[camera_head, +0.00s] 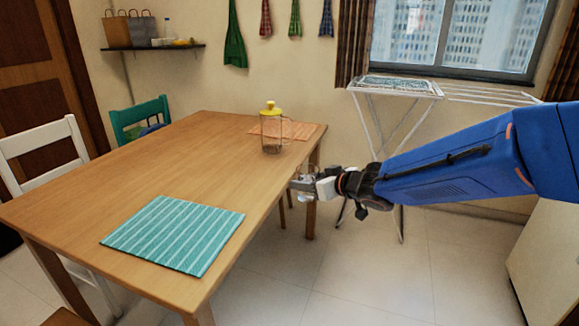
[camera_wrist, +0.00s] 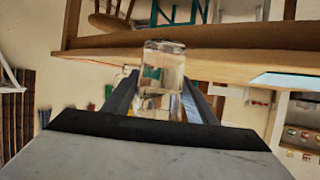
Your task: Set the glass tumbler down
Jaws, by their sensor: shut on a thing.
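My gripper (camera_head: 303,185) is shut on the glass tumbler (camera_wrist: 163,75), a small clear glass, held between its two fingers in the wrist view. The tumbler is partly hidden by the gripper and hard to make out in the head view. My gripper is at the right long edge of the wooden table (camera_head: 160,165) in the head view. The table edge (camera_wrist: 225,66) also shows behind the tumbler in the wrist view. The tumbler looks apart from the tabletop.
A clear jug with a yellow lid (camera_head: 271,128) stands near the far right table end, by an orange mat (camera_head: 300,131). A teal striped mat (camera_head: 175,232) lies near the front. The tabletop between is clear. A drying rack (camera_head: 395,90) stands beyond my arm.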

